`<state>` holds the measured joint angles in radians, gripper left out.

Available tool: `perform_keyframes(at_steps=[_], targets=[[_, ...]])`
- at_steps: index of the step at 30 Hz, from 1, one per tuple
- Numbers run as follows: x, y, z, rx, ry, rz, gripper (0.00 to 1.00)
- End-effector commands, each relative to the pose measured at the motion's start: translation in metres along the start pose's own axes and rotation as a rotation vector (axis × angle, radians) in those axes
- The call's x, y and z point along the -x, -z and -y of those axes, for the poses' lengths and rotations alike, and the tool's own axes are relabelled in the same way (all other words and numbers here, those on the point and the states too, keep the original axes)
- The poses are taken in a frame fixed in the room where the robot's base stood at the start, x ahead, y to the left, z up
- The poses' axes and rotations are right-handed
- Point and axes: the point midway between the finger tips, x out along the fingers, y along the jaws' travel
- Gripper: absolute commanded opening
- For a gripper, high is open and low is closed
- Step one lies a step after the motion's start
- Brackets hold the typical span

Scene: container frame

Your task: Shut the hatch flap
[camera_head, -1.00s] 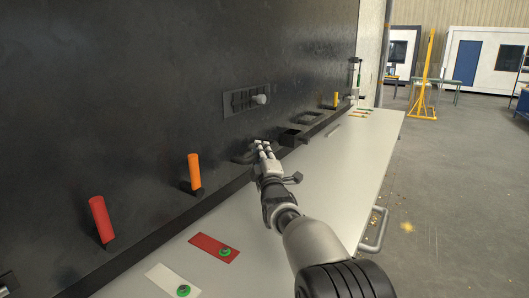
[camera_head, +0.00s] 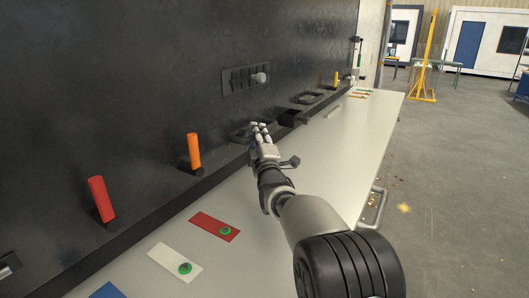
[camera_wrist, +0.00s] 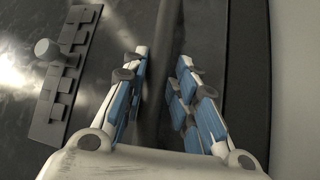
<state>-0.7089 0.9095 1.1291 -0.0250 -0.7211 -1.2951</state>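I cannot tell for certain which part is the hatch flap. A dark flat piece (camera_head: 240,132) juts from the black wall just left of my gripper in the head view, partly hidden by the fingers. My gripper (camera_head: 260,127) is at the wall's foot, just above the grey shelf. In the wrist view my gripper (camera_wrist: 160,75) has its two finger sides apart, with a dark bar (camera_wrist: 156,50) running in the gap between them. I cannot tell whether the fingers touch it.
A slotted plate with a round knob (camera_head: 260,78) is on the wall above. Orange (camera_head: 194,151) and red (camera_head: 101,199) cylinders stand out from the wall at left. Red (camera_head: 214,225) and white (camera_head: 174,262) cards lie on the grey shelf (camera_head: 300,180). A handle (camera_head: 377,206) sticks out at its edge.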

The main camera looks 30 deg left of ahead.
Motion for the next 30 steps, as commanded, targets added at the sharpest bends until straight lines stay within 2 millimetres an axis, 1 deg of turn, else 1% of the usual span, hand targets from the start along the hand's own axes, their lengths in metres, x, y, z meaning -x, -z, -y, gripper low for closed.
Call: perform_keyframes(at_steps=[1, 9, 15, 18, 21, 30], targets=[[0.008, -0.002, -0.001, 0.000, 0.003, 0.003, 0.26], [0.054, -0.005, 0.001, -0.001, 0.005, 0.007, 0.26], [0.083, -0.006, 0.001, -0.001, 0.006, 0.009, 0.26], [0.093, -0.007, 0.001, -0.001, 0.005, 0.009, 0.26], [0.098, -0.007, 0.001, -0.002, 0.004, 0.009, 0.26], [0.100, -0.007, 0.001, -0.002, 0.004, 0.009, 0.26]])
